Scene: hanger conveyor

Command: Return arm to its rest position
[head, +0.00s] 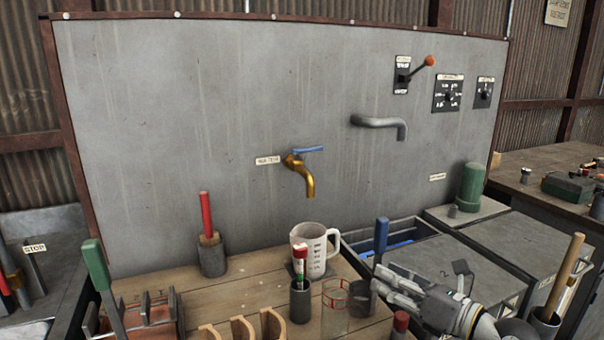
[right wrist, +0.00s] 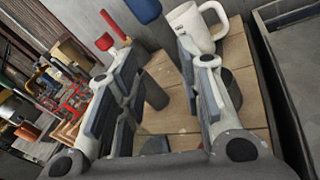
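My right gripper (head: 382,284) is at the front right of the wooden workbench (head: 245,285), its arm coming in from the lower right. In the right wrist view its two fingers (right wrist: 158,75) stand apart, with nothing held between them; bench top and a dark grey cylinder (right wrist: 155,95) show in the gap. A white measuring jug (head: 315,250) stands upright on the bench, left of the gripper; it also shows beyond the fingers in the right wrist view (right wrist: 190,25). A clear glass beaker (head: 335,308) is close to the gripper's left. My left gripper is out of view.
A grey wall panel carries a brass tap (head: 300,178), a grey spout (head: 380,124) and a red-knobbed lever (head: 415,72). A red-topped tube stands in a dark cup (head: 300,305). A blue-handled tool (head: 381,238) rises beside the gripper. Grey bins (head: 450,264) stand to the right.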

